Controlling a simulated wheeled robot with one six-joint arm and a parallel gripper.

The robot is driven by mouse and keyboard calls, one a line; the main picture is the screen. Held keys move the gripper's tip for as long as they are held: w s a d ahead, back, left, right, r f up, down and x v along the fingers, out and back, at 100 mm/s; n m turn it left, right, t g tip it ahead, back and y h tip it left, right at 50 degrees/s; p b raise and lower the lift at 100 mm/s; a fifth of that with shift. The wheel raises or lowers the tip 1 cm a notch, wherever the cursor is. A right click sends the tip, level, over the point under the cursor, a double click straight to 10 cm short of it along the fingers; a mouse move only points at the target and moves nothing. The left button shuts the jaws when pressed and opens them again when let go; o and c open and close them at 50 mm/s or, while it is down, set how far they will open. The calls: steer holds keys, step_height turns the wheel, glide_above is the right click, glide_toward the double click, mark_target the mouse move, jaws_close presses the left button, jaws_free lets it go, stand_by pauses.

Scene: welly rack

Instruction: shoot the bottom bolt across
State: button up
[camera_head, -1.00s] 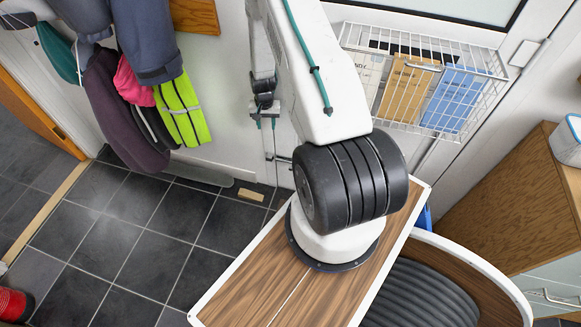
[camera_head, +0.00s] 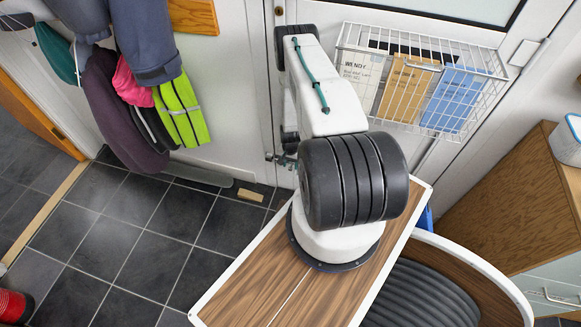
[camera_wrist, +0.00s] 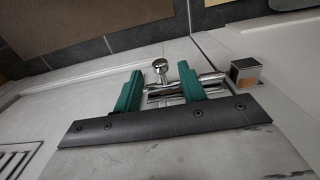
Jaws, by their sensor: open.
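In the wrist view, the chrome bolt (camera_wrist: 212,77) lies on a white door surface (camera_wrist: 80,95). Its round knob (camera_wrist: 159,66) stands up between and just beyond my green fingertips. A square metal keeper (camera_wrist: 246,71) sits to the right, across a seam. The bar's right end lies close to the keeper; I cannot tell whether it enters it. My gripper (camera_wrist: 160,84) is open, one finger left of the knob and one right. I cannot tell whether either finger touches the knob or bar. In the head view my arm hides most of this area.
A wire basket (camera_head: 345,47) with papers hangs on the door at upper right. Coats (camera_head: 122,110) hang at the left. A wooden cabinet (camera_head: 510,200) stands at the right.

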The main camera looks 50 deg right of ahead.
steer(key=shift+f, duration=1.2)
jaws_close()
steer(key=shift+w+a, duration=0.25)
steer(key=shift+w, duration=0.35)
steer(key=shift+w+a, duration=0.2)
steer(key=shift+w, duration=0.45)
steer(key=shift+w+a, duration=0.25)
steer(key=shift+w, duration=0.35)
jaws_free()
steer(key=shift+w+a, duration=0.1)
steer(key=shift+a, duration=0.05)
steer(key=shift+r, duration=0.1)
